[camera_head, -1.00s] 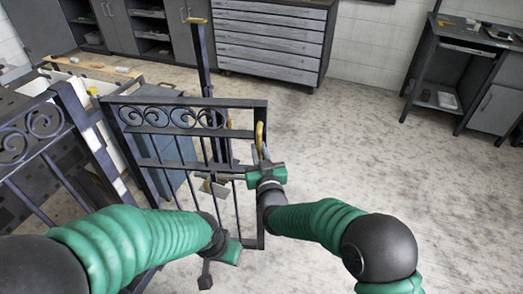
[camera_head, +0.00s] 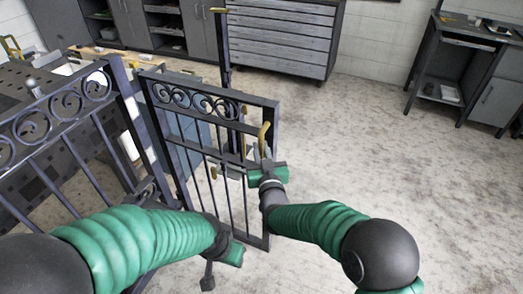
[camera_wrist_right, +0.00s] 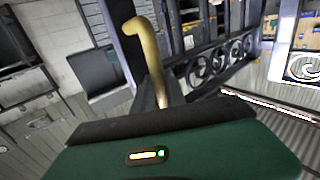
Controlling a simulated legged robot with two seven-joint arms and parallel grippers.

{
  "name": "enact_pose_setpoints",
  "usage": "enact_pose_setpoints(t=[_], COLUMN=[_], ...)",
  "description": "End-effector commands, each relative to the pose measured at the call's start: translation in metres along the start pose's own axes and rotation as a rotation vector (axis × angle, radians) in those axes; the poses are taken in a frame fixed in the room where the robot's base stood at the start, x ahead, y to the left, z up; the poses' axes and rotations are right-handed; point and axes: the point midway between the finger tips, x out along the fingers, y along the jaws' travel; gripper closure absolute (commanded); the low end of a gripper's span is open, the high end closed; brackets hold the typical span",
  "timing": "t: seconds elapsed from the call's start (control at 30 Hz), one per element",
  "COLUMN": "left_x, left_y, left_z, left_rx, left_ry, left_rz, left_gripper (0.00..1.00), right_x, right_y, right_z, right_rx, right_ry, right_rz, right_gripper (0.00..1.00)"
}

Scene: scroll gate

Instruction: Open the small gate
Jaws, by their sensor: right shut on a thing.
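The small gate (camera_head: 152,78) is a dark metal frame with a row of scrolls near its top and thin vertical bars. It stands at an angle to the scrollwork fence (camera_head: 40,117) on the left. A brass handle (camera_head: 264,135) is on its free edge; it also shows in the right wrist view (camera_wrist_right: 147,52), running down behind the jaw. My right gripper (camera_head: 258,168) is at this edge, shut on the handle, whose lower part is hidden. My left gripper (camera_head: 217,268) hangs low in front of the gate, apart from the handle; its jaws are unclear.
A dark post (camera_head: 226,50) with a brass-coloured top stands behind the gate. A grey drawer cabinet (camera_head: 280,40) is at the back and a dark workbench (camera_head: 455,55) at the right. The pale floor (camera_head: 370,140) right of the gate is clear.

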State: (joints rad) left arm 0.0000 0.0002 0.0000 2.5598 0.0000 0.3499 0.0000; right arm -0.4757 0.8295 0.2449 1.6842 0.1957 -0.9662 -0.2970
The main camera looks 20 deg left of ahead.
Motion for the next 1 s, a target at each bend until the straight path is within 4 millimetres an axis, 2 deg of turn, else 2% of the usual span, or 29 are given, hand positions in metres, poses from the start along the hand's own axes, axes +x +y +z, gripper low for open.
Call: enact_pose_setpoints(t=[0.13,0.17,0.3,0.67,0.77,1.0], left_x=[0.0,0.0,0.0,-0.001,-0.003,-0.009], left_y=[0.0,0.0,0.0,0.0,0.0,0.0], left_z=[0.0,0.0,0.0,0.0,-0.001,-0.002], left_rx=[0.0,0.0,0.0,0.0,0.0,0.0], left_ry=[0.0,0.0,0.0,0.0,0.0,0.0], left_rz=[0.0,0.0,0.0,0.0,0.0,0.0], left_gripper=[0.51,0.51,0.51,0.51,0.51,0.51], right_x=[0.0,0.0,0.0,-0.005,-0.02,-0.089], right_y=[-0.003,-0.003,-0.003,-0.001,-0.002,-0.003], right_z=[-0.003,-0.003,-0.002,-0.001,-0.002,-0.001], right_rx=[-0.001,-0.001,0.0,0.0,0.0,-0.002], right_ry=[0.005,0.006,0.004,0.002,0.001,-0.003], right_rz=[-0.006,-0.006,-0.005,-0.003,-0.003,-0.005], right_gripper=[1.0,0.8,0.62,0.62,0.62,0.62])
